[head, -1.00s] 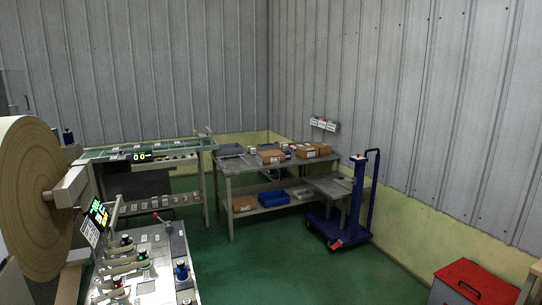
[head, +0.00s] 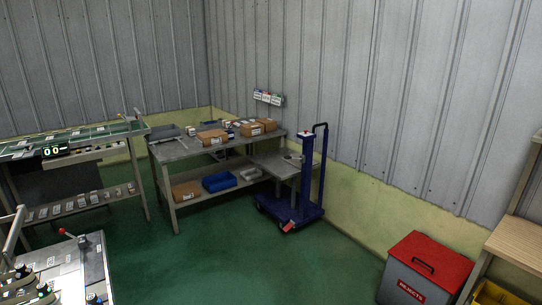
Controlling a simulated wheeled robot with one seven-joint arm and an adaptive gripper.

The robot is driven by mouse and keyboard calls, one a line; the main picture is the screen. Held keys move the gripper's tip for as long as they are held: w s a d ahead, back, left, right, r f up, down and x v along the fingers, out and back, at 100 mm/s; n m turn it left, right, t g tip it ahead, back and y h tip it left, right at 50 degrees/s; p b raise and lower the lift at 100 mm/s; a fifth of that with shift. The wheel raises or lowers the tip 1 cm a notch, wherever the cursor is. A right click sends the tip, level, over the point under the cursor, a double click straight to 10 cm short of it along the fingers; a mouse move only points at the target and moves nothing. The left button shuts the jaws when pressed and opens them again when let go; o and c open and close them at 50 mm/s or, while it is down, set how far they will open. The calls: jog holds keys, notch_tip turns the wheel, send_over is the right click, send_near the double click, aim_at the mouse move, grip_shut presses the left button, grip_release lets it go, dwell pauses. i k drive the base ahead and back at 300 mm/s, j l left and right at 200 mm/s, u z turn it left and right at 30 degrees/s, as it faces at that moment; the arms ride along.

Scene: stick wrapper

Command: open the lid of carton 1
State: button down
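A brown carton (head: 212,138) with a pale label stands on the grey workbench (head: 178,153) across the room. Two more brown cartons (head: 251,129) stand farther right on the same top. Another brown carton (head: 186,191) is on the bench's lower shelf. I cannot tell which one is carton 1, and the cartons are too small to tell how their lids stand. My gripper is not in view.
A blue lift trolley (head: 305,180) stands at the bench's right end. A blue bin (head: 219,182) is on the lower shelf. A red-lidded grey reject box (head: 426,268) is at the lower right. Machine parts (head: 62,275) fill the lower left. Green floor (head: 230,255) between is clear.

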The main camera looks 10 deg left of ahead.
aim_at(212, 134)
jog(key=i+j+u, duration=0.3)
jog(key=i, duration=0.25)
jog(key=i+l+u, duration=0.1)
jog(key=i+u, duration=0.25)
jog(key=i, duration=0.25)
jog(key=i+l+u, duration=0.1)
jog(key=i+u, duration=0.2)
jog(key=i, duration=0.25)
jog(key=i+l+u, duration=0.3)
jog(key=i, duration=0.3)
jog(key=i+j, duration=0.1)
jog(key=i, duration=0.55)
jog(key=i+j+z, duration=0.15)
jog(key=i, duration=0.45)
jog(key=i+j, duration=0.1)
jog(key=i, duration=0.55)
jog(key=i+j+z, duration=0.1)
jog(key=i+z, duration=0.4)
jog(key=i+j+z, duration=0.3)
jog(key=i+z, duration=0.15)
jog(key=i+j+z, duration=0.5)
jog(key=k+l, duration=0.1)
